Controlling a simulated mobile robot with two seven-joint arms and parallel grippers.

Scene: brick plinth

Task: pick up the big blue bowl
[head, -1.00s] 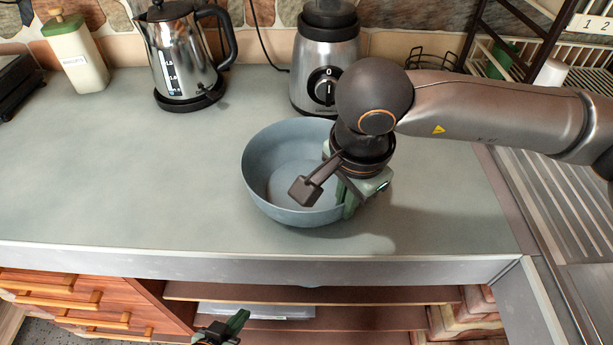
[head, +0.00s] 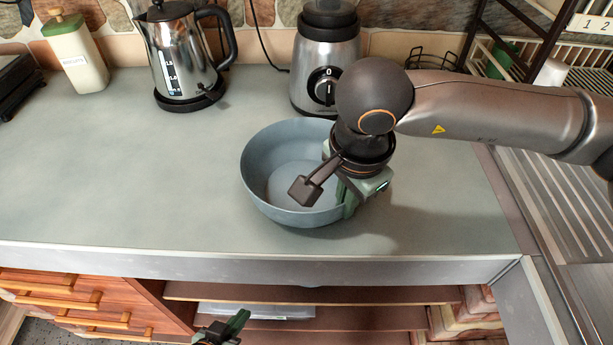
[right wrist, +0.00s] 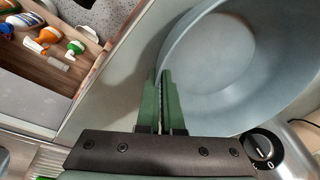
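The big blue bowl (head: 270,160) stands upright on the grey-green counter, right of the middle in the head view. It also fills the upper right of the right wrist view (right wrist: 225,60). My right gripper (head: 348,200) is at the bowl's right rim, pointing down. In the right wrist view its green fingers (right wrist: 163,90) are close together, one on each side of the bowl's wall, shut on the rim. My left gripper (head: 236,322) is low in front of the counter, by the open shelves, empty as far as it shows; its opening cannot be told.
A steel kettle (head: 183,55) and a blender (head: 325,60) stand behind the bowl, the blender close to it. A green-lidded container (head: 75,55) is at the back left. The counter (head: 120,170) is clear left of the bowl. A sink drainboard (head: 550,200) lies right.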

